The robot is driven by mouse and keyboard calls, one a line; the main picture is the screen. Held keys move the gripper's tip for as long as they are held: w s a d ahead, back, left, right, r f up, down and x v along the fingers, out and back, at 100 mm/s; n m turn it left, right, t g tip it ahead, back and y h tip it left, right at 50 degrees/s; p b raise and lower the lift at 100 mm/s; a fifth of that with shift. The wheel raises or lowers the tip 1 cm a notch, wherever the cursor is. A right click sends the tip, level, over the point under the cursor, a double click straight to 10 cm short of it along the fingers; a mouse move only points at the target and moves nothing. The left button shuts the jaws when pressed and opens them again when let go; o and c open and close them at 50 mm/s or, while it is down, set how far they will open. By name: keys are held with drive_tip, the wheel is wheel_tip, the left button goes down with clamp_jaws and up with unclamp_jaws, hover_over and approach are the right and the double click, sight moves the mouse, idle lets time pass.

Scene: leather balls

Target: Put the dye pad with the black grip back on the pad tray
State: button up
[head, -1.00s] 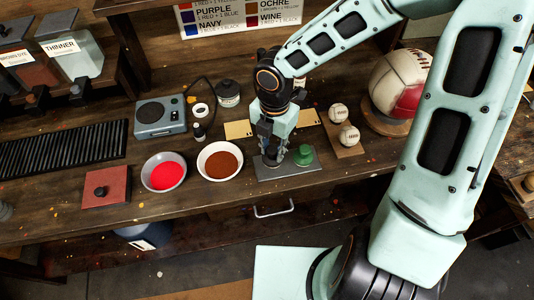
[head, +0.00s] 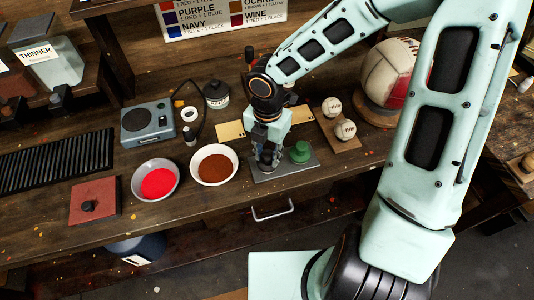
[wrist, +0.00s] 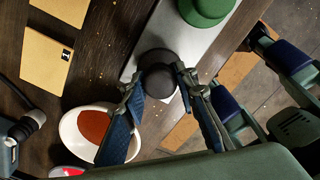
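The dye pad with the black grip (wrist: 158,79) is a dark round piece at the left part of the grey pad tray (head: 302,169). In the wrist view, the tray (wrist: 150,37) runs beneath it. My gripper (head: 267,163) is low over that part of the tray. In the wrist view, my gripper (wrist: 162,72) has a fingertip against each side of the black grip. The fingers hide much of the pad, and I cannot tell whether its underside touches the tray. A green-gripped pad (head: 300,152) sits on the tray to the right.
Bowls of brown dye (head: 214,166) and red dye (head: 157,181) stand to the left. A red block with a black knob (head: 93,200) lies beyond them. Two small balls (head: 344,131) and a large ball (head: 384,72) are at the right. The bench's front edge is close to the tray.

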sight(267, 154)
drive_tip(key=o, duration=0.3)
drive_tip(key=shift+r, duration=0.1)
wheel_tip(267, 154, up, 12)
drive_tip(key=p, duration=0.3)
drive_tip(key=shift+p, duration=0.35)
